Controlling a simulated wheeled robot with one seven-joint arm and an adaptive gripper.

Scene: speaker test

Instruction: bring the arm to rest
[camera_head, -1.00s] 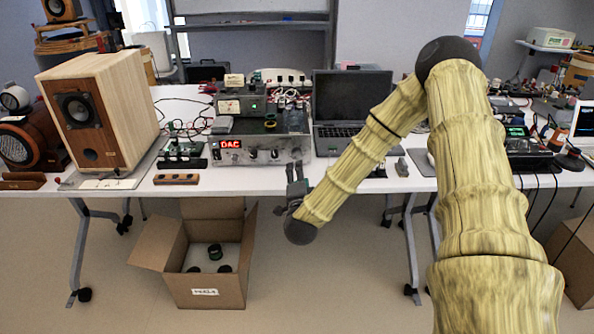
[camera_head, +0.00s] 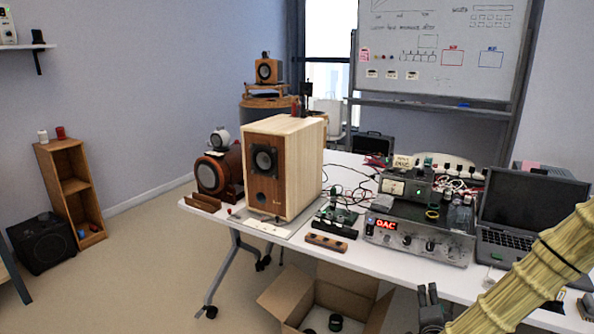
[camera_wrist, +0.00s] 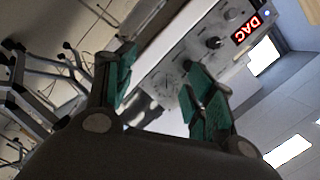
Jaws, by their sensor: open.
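My arm (camera_head: 530,265) enters from the right edge in the head view and reaches down toward the table's front edge. My gripper (camera_head: 428,298) is at the bottom of that view, in front of the table and below the grey DAC unit (camera_head: 418,246). In the wrist view my gripper (camera_wrist: 160,85) shows two green-padded fingers spread apart, with nothing between them. The DAC unit (camera_wrist: 212,40) also shows there beyond the fingers, with its red display. The gripper looks apart from the table.
A wooden speaker (camera_head: 290,165) stands on the white table (camera_head: 330,258), with a laptop (camera_head: 525,215) at the right. An open cardboard box (camera_head: 290,300) is on the floor below, left of my gripper. A wooden shelf (camera_head: 70,190) and black speaker (camera_head: 42,243) stand far left.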

